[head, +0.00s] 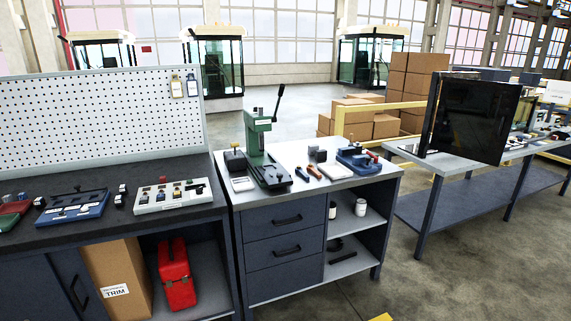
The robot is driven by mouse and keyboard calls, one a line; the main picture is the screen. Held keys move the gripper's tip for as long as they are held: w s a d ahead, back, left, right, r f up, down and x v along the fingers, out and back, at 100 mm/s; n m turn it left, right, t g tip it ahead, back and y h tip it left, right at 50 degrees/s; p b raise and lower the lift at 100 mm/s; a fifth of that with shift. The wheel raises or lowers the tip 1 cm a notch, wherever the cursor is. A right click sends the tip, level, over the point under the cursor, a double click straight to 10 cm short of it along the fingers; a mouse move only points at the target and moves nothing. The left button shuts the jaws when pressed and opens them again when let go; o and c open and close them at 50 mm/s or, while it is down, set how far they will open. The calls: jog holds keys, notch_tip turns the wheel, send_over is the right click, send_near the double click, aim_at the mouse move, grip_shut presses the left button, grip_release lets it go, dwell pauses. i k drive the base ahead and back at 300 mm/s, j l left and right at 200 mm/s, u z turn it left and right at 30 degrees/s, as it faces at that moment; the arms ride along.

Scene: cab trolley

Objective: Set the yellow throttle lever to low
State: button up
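I cannot make out a yellow throttle lever in the head view. A pale panel (170,196) with several small coloured knobs or parts lies on the dark bench at the left; its parts are too small to identify. A dark upright glass panel or door (464,117) stands on the long table at the right and hides part of what is behind it. My gripper is not in view.
A green press (262,150) with a black handle and a blue vise (357,160) stand on the middle drawer cabinet (285,241). A red toolbox (175,274) sits on a lower shelf. Stacked cardboard boxes (417,75) stand behind a yellow rail (342,121). Floor at lower right is mostly clear.

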aim_at(234, 145)
jog(key=i+u, duration=0.2)
jog(key=i, duration=0.25)
jog(key=i+l+u, duration=0.15)
jog(key=i, duration=0.3)
jog(key=i+l+u, duration=0.2)
jog(key=i, duration=0.25)
jog(key=i+l+u, duration=0.15)
jog(key=i, duration=0.25)
jog(key=i+l, duration=0.05)
jog(key=l, duration=0.05)
